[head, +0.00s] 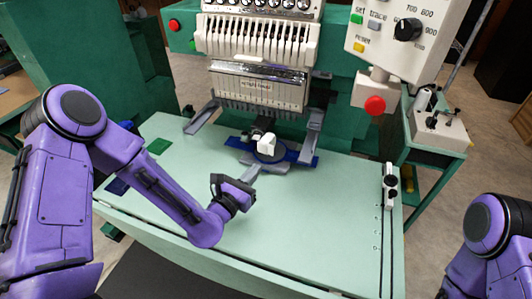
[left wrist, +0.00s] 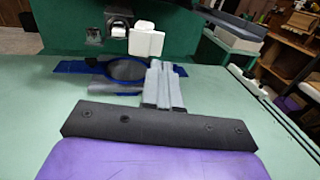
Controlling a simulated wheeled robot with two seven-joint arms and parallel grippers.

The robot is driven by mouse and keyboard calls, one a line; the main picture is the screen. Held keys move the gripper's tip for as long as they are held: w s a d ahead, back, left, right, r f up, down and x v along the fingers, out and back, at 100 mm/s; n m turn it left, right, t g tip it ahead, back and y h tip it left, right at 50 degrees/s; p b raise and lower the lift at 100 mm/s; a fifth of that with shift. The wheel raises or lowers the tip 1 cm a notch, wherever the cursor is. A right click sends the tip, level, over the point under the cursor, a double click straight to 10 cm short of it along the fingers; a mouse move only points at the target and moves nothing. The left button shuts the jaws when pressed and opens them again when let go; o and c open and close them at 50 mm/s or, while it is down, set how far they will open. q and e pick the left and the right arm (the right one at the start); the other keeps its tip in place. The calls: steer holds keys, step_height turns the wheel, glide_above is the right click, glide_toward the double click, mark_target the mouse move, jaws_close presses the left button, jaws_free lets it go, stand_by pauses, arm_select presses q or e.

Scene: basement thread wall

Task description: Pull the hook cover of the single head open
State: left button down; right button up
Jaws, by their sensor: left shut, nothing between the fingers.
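The single head (head: 262,85) is a white embroidery head with a row of needles, above a pale green table. Below it a small white cover-like block (head: 267,143) sits at the end of a dark arm, over a round grey plate in a blue frame. The white block also shows in the left wrist view (left wrist: 146,40), upright, just beyond my fingertips. I cannot tell whether it is open. My left gripper (head: 253,170) is shut and empty, low over the table in front of the block; its grey fingers (left wrist: 161,68) point toward it. My right gripper is out of view.
The pale green table (head: 310,215) is mostly clear at the front and right. Grey brackets (head: 314,125) flank the blue frame (head: 300,156). A control box with a red button (head: 375,105) hangs at upper right. A slotted rail (head: 388,220) lies at the table's right.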

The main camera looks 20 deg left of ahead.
mark_target(272, 151)
arm_select(q)
steer(key=p+x, duration=0.1)
steer(key=x, duration=0.5)
steer(key=shift+w+r+p, duration=0.1)
steer(key=shift+w+p, duration=0.05)
steer(key=shift+p, duration=0.2)
steer(key=shift+w+d, duration=0.1)
steer(key=shift+w, duration=0.4)
steer(key=d+n+y+b, duration=0.1)
steer(key=w+d+n+y+b, duration=0.1)
steer(key=y+b, duration=0.1)
steer(key=d+n+y+b, duration=0.1)
steer(key=y+b, duration=0.1)
steer(key=shift+w+d+t, duration=0.15)
steer(key=shift+w+t, duration=0.15)
steer(key=shift+w, duration=0.05)
steer(key=shift+d, duration=0.1)
